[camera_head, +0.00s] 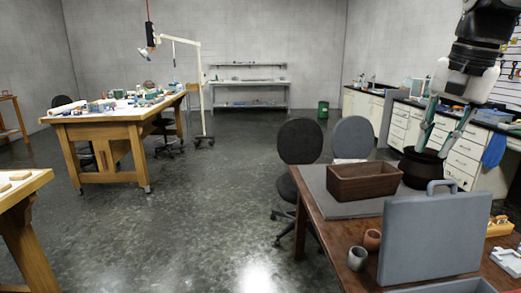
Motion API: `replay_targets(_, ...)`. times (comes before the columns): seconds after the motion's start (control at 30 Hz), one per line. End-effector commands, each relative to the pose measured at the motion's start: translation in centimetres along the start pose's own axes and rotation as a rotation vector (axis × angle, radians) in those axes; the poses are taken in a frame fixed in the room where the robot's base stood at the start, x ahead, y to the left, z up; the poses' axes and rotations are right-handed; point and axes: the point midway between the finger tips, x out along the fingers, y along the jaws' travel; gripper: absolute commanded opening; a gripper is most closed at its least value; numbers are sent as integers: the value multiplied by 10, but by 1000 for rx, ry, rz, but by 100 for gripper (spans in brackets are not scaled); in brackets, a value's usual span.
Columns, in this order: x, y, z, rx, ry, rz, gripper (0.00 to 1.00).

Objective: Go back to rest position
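My gripper (432,152) hangs from the upper right of the head view, pointing down. Its two fingers are apart and I see nothing held between them. The fingertips are at or just above a dark round pot (417,174); I cannot tell whether they touch it or reach inside. The pot stands on the brown table, partly hidden behind a brown rectangular box (363,184) and a grey case (432,240) with a handle. The box sits on a grey mat (318,187).
Two small cups (357,258) stand by the case on the brown table (330,236). Two chairs (300,142) are behind it. White cabinets (462,165) line the right wall. A wooden workbench (120,130) is at left. The floor (210,200) between is clear.

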Motion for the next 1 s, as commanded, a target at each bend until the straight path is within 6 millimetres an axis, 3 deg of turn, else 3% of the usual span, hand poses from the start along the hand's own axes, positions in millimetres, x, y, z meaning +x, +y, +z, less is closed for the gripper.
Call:
replay_targets(0.03, 0, 2, 24, -60, 8, -10, 21)
replay_targets(0.27, 21, 24, 121, -342, 54, -34, 21)
replay_targets(0.5, 65, 62, 210, -632, 114, -39, 21)
replay_targets(0.7, 96, 86, 248, -780, 150, -33, 21)
replay_targets(1.0, 105, 92, 256, -816, 156, -30, 21)
